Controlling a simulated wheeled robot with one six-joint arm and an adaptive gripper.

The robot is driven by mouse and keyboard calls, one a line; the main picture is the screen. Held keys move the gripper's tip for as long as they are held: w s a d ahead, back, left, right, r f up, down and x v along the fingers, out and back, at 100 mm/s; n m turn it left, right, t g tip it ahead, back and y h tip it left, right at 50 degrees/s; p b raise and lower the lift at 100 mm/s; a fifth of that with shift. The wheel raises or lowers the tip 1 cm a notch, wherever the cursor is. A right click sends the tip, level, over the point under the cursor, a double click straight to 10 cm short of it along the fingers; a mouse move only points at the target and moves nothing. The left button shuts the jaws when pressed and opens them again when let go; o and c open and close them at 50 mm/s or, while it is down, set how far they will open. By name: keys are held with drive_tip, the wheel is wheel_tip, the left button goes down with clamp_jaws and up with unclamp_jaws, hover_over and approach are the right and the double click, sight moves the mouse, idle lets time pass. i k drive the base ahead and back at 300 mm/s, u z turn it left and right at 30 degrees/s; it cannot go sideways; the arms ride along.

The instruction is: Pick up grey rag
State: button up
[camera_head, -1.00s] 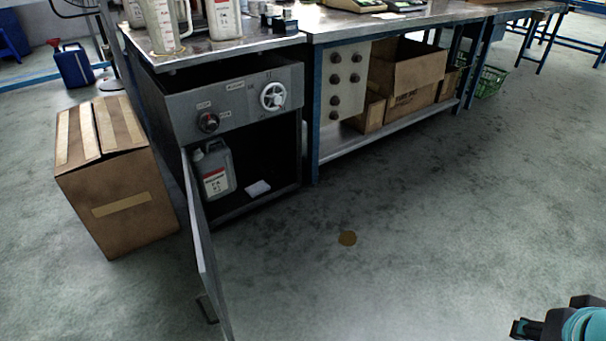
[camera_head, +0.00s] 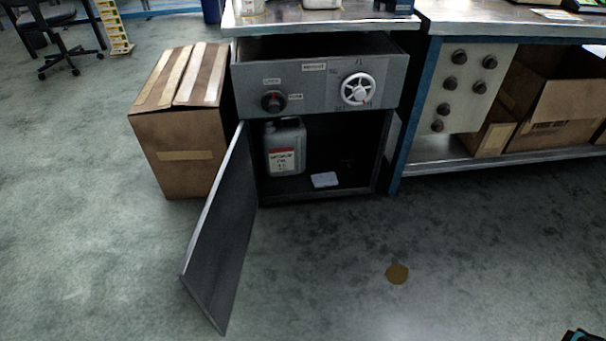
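A small pale grey-white folded cloth (camera_head: 325,180), which looks like the rag, lies on the floor of the open cabinet (camera_head: 318,194). It is just right of a grey canister (camera_head: 285,147) with a white and red label. My gripper is not clearly in view. Only a small dark and teal piece of my arm shows at the bottom right corner, well away from the cabinet.
The cabinet door (camera_head: 223,235) stands open towards me on the left. A cardboard box (camera_head: 180,135) stands left of the cabinet. A workbench with a lower shelf (camera_head: 500,158) stands at right.

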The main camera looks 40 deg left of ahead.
sight(330, 179)
drive_tip(key=u, duration=0.85)
drive_tip(key=i, duration=0.85)
drive_tip(key=u, duration=0.9)
